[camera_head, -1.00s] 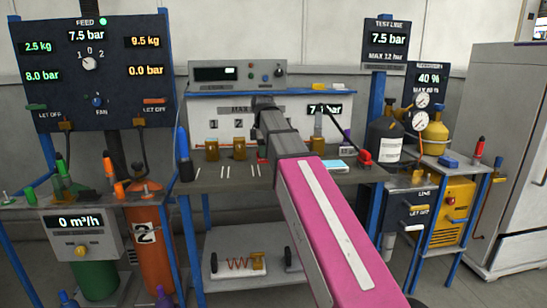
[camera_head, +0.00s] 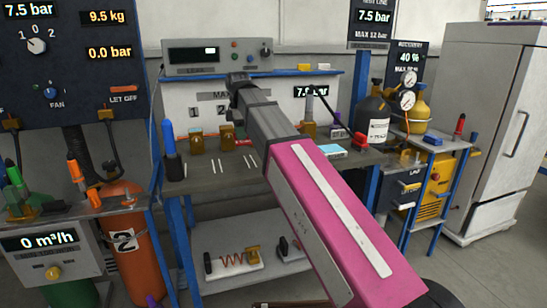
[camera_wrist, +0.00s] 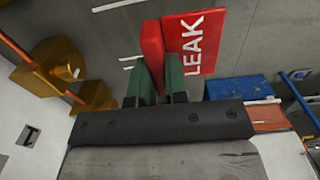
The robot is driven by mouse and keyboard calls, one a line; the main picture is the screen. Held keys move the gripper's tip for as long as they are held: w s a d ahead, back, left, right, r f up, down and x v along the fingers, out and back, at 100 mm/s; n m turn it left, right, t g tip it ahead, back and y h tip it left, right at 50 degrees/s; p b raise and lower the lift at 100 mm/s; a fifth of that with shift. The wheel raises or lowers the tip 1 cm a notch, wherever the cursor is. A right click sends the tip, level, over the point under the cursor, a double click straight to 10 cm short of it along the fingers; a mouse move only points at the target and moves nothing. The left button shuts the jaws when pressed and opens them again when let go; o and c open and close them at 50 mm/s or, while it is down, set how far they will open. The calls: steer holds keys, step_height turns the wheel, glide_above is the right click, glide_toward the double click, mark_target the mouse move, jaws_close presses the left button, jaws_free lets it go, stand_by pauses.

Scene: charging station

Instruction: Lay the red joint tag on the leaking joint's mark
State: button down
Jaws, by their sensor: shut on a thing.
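In the wrist view, my gripper (camera_wrist: 160,82) has its green fingers shut on the upright red grip of the red joint tag (camera_wrist: 196,42). The tag's flat red face with white "LEAK" lettering shows beside the grip, over the grey bench top. Short white marks (camera_head: 220,164) lie on the bench top (camera_head: 205,183) in front of brass joints (camera_head: 196,138). I cannot tell which joint leaks, nor whether the tag touches the bench.
Number plates 1 and 2 stand behind the brass joints. A blue bottle-like thing (camera_head: 169,138) stands at the bench's left end. A light-blue pad (camera_head: 333,151) and a red item (camera_head: 359,140) lie at the right. Gas cylinders (camera_head: 372,118) and a fridge (camera_head: 492,120) stand further right.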

steer(key=w+d+f, duration=0.2)
steer(key=w, duration=0.1)
steer(key=w+d+f, duration=0.2)
steer(key=w, duration=0.1)
steer(key=w+d+f, duration=0.3)
steer(key=shift+d, duration=0.1)
steer(key=shift+w+f, duration=0.1)
steer(key=shift+f, duration=1.9)
steer(key=shift+f, duration=0.15)
steer(key=c, duration=1.1)
jaws_free()
steer(key=shift+c, duration=0.2)
step_height(320, 180, up, 12)
steer(key=shift+r, duration=0.2)
